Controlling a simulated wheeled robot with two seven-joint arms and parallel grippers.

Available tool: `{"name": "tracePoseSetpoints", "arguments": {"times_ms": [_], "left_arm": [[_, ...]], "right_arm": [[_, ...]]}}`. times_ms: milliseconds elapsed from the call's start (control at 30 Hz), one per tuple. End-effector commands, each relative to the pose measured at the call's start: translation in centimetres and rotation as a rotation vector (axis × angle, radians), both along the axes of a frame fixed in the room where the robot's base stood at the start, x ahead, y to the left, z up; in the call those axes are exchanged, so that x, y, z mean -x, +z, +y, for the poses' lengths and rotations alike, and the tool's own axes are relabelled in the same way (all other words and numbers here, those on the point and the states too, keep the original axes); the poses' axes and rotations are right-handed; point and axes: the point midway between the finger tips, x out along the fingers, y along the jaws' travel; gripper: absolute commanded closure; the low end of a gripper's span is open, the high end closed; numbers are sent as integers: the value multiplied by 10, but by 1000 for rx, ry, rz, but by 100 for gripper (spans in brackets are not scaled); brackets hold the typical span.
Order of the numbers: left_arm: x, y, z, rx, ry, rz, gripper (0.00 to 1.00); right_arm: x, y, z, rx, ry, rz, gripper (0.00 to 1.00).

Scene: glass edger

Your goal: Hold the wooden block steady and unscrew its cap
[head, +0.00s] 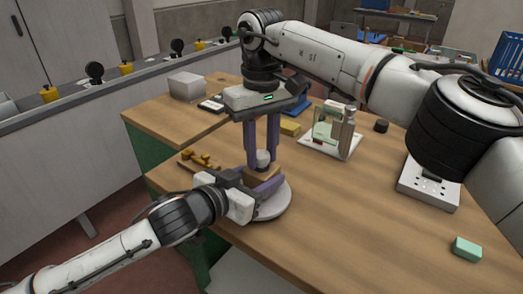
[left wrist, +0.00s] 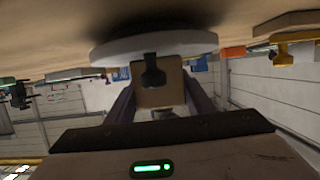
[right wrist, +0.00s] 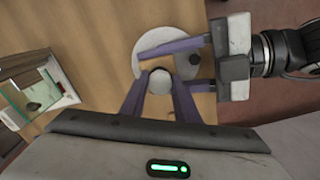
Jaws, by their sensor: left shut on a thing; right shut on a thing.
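The wooden block (head: 262,172) stands on a round pale disc (head: 274,207) near the table's left front edge. It also shows in the left wrist view (left wrist: 172,91). Its cap (head: 263,158) is a light grey cylinder on top, and it shows from above in the right wrist view (right wrist: 160,82). My left gripper (head: 264,184) is shut on the block from the side, low over the disc. My right gripper (head: 262,157) points down from above, its purple fingers on either side of the cap and shut on it. Whether the cap has turned cannot be told.
A brown piece with several knobs (head: 198,161) lies left of the block. Behind stand a yellow block (head: 290,128) and a white tray (head: 331,146) with upright parts. A white perforated plate (head: 428,188) and a green block (head: 466,249) lie at right. The front middle table is clear.

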Motion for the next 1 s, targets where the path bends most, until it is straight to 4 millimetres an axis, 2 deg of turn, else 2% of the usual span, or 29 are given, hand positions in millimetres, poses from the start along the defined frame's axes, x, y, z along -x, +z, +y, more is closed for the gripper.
{"name": "tracePoseSetpoints", "arguments": {"times_ms": [133, 400, 433, 533, 733, 767, 833, 1000], "left_arm": [[0, 0, 0, 0, -1, 0, 100], [0, 0, 0, 0, -1, 0, 100], [0, 0, 0, 0, -1, 0, 100], [0, 0, 0, 0, -1, 0, 100], [0, 0, 0, 0, -1, 0, 100], [0, 0, 0, 0, -1, 0, 100], [0, 0, 0, 0, -1, 0, 100], [0, 0, 0, 0, -1, 0, 100]], "right_arm": [[-1, 0, -1, 0, 85, -1, 99], [-1, 0, 0, 0, 90, -2, 99], [-1, 0, 0, 0, 90, -2, 69], [-1, 0, 0, 0, 89, -1, 53], [-1, 0, 0, 0, 89, -1, 53], [0, 0, 0, 0, 89, -1, 56], [0, 1, 0, 0, 82, -1, 56], [-1, 8, 0, -2, -48, -4, 56]]}}
